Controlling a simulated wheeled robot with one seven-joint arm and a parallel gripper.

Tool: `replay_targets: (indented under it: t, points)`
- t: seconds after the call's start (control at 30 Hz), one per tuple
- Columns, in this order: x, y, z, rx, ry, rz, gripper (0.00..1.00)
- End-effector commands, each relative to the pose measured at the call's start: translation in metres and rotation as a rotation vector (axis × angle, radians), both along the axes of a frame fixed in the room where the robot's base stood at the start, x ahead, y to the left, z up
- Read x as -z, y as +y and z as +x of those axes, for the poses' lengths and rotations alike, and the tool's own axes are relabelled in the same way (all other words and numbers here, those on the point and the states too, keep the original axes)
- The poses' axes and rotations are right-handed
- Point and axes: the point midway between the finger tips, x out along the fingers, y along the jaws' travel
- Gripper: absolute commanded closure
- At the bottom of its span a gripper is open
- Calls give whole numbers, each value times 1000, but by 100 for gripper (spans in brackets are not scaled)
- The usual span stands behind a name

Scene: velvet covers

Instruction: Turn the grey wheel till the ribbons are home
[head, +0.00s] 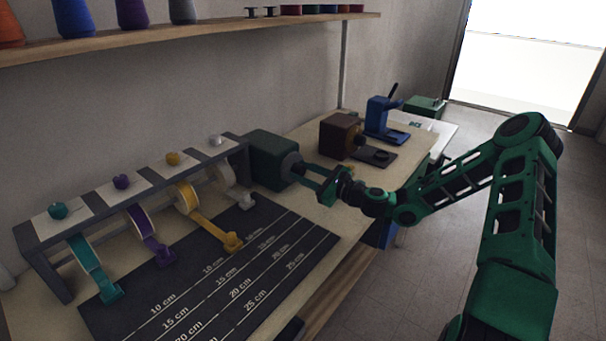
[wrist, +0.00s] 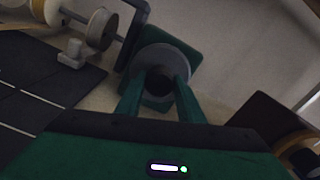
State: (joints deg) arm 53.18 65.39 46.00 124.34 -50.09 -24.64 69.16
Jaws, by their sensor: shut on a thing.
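The grey wheel (wrist: 160,58) is on the face of a dark green box (head: 268,158) at the right end of the ribbon rack (head: 120,183). My gripper (head: 308,174) reaches it from the right. In the wrist view its two fingers stand on either side of the wheel's dark hub and it is shut on the wheel. Teal (head: 85,256), purple (head: 141,224), yellow (head: 206,226) and whitish (head: 229,181) ribbons hang from rolls in the rack. Their end tabs lie out over the dark mat, the whitish one closest to the rack.
The dark mat (head: 215,310) has white centimetre lines. A shelf (head: 190,38) with spools runs above. The floor at right is clear.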

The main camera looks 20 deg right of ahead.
Motion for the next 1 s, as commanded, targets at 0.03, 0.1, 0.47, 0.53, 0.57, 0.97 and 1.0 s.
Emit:
replay_targets:
  t: [0.03, 0.1, 0.47, 0.53, 0.57, 0.97, 1.0]
  points:
    - [1, -4, 3, 10, 5, 4, 88]
    - [1, -4, 3, 10, 13, 14, 88]
    - [1, -5, 3, 12, 19, 24, 88]
    - [1, -5, 3, 12, 19, 24, 88]
    - [1, -5, 3, 12, 19, 24, 88]
    - [0, -2, 1, 5, 20, 27, 47]
    - [0, -3, 0, 4, 20, 26, 47]
